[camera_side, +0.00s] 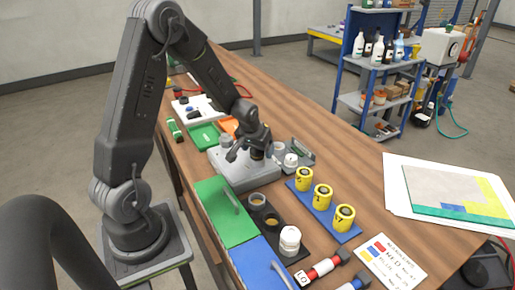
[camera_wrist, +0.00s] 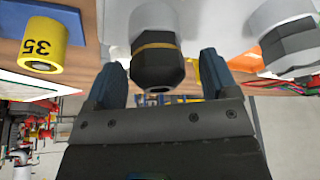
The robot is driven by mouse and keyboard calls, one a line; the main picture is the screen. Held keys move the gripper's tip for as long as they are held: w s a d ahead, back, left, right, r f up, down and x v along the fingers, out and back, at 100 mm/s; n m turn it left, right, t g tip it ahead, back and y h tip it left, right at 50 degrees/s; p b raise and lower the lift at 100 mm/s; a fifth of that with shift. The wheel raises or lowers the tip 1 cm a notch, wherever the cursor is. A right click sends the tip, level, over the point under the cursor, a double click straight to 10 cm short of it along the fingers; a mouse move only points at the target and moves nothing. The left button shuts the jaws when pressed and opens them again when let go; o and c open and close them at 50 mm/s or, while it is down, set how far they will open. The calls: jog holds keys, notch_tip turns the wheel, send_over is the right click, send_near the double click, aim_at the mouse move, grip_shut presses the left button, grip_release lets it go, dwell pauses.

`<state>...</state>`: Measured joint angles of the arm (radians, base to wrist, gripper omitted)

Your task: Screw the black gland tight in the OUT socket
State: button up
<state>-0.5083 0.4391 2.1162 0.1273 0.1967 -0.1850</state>
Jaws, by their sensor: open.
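The black gland (camera_wrist: 157,68) sits between my fingers in the wrist view, with its axis in line with a light grey socket (camera_wrist: 152,15). My gripper (camera_wrist: 160,82) is open, with one dark finger on each side of the gland and a visible gap to each. In the side view my gripper (camera_side: 254,147) is over the grey pump block (camera_side: 246,176), and the gland is mostly hidden by it. No OUT lettering is readable, so I cannot confirm which socket this is.
A second grey fitting with a dark hex part (camera_wrist: 290,45) stands beside it in the wrist view. Yellow numbered cylinders (camera_side: 323,196) stand on a blue strip. A black holder (camera_side: 272,222) and green lid (camera_side: 224,212) lie in front. The table at right is partly clear.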

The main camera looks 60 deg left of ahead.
jog(key=shift+n, duration=0.3)
jog(key=n+g+y, duration=0.1)
jog(key=n, duration=0.2)
jog(key=shift+n, duration=0.3)
jog(key=n+g, duration=0.1)
jog(key=n, duration=0.1)
jog(key=n+y, duration=0.1)
jog(key=n, duration=0.2)
jog(key=shift+g, duration=0.4)
jog(key=shift+c, duration=0.2)
jog(key=c, duration=0.9)
jog(key=m, duration=0.2)
jog(key=m+t, duration=0.1)
jog(key=m, duration=0.1)
jog(key=shift+t+h, duration=0.3)
jog(key=shift+h, duration=0.1)
jog(key=shift+c, duration=0.2)
jog(key=shift+m+t+h, duration=0.3)
jog(key=shift+m, duration=1)
jog(key=shift+m+t+h, duration=0.3)
jog(key=shift+m, duration=1)
